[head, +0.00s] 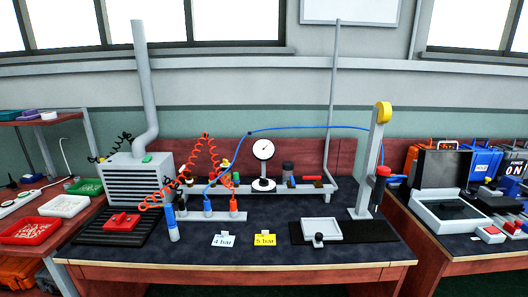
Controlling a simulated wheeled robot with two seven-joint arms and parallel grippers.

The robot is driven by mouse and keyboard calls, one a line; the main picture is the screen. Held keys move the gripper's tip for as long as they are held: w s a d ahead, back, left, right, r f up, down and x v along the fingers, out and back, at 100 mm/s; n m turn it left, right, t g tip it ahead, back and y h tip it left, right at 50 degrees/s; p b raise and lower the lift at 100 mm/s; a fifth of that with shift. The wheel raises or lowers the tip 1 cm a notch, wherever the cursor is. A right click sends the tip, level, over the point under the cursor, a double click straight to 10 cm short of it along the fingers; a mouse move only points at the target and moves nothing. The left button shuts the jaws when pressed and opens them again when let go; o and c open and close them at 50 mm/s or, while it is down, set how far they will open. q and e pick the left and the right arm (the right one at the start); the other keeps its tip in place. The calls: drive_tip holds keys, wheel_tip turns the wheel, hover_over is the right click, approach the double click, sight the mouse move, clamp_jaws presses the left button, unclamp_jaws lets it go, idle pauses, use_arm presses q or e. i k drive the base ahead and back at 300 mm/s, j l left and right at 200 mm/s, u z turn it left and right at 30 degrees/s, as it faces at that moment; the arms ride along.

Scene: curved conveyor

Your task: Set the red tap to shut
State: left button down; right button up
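A small upright red fitting (234,204), which looks like the red tap, stands at the right end of a low pale rail (218,216) on the dark bench. Blue fittings (208,205) stand to its left on the same rail. The red fitting is too small to tell how its handle is turned. A red coiled hose (205,145) arches above the rail. Neither of my grippers shows in the head view.
A round gauge (263,150) stands behind the rail. Cards reading 4 bar (223,241) and 5 bar (265,239) stand in front. A grey post (370,165) with a red-and-black tool (381,182) is at right; a red block (122,222) lies left.

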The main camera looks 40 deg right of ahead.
sight(318, 178)
drive_tip(key=i+l+z, duration=0.1)
drive_tip(key=l+z, duration=0.2)
drive_tip(key=l, duration=0.15)
drive_tip(key=i+l+z, duration=0.4)
drive_tip(key=l+z, duration=0.25)
drive_tip(key=l, duration=0.15)
drive_tip(key=i+l+z, duration=0.3)
drive_tip(key=k+j+z, duration=0.1)
drive_tip(key=z, duration=0.3)
drive_tip(key=k+j+z, duration=0.1)
drive_tip(key=z, duration=0.3)
drive_tip(key=k+z, duration=0.1)
drive_tip(key=z, duration=0.35)
